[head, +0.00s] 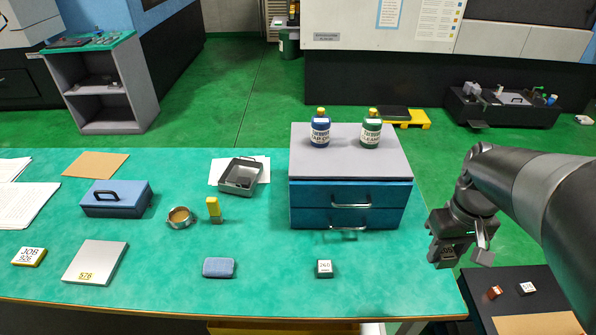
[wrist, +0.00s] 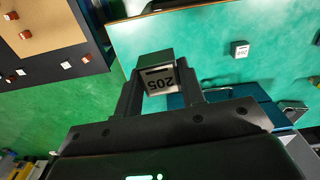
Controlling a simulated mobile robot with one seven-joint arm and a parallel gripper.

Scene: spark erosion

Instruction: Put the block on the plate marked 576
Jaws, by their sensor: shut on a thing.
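The plate marked 576 (head: 100,257) is a flat light grey square with a yellow label, lying empty at the front left of the green bench. My gripper (head: 443,262) is off the bench's right edge, in the air, far to the right of the plate. It is shut on a dark block, seen in the wrist view (wrist: 158,78) between my fingertips (wrist: 160,85), with a label reading 205 upside down. Another small dark block (head: 324,269) with a white label stands on the bench near the front edge; it also shows in the wrist view (wrist: 240,50).
A blue drawer cabinet (head: 350,165) with two bottles on top stands between my gripper and the bench's left part. A blue box (head: 117,198), a grey tray (head: 240,178), a tape roll (head: 180,217) and a blue pad (head: 219,267) lie on the bench. A dark side table (head: 510,310) holds small blocks.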

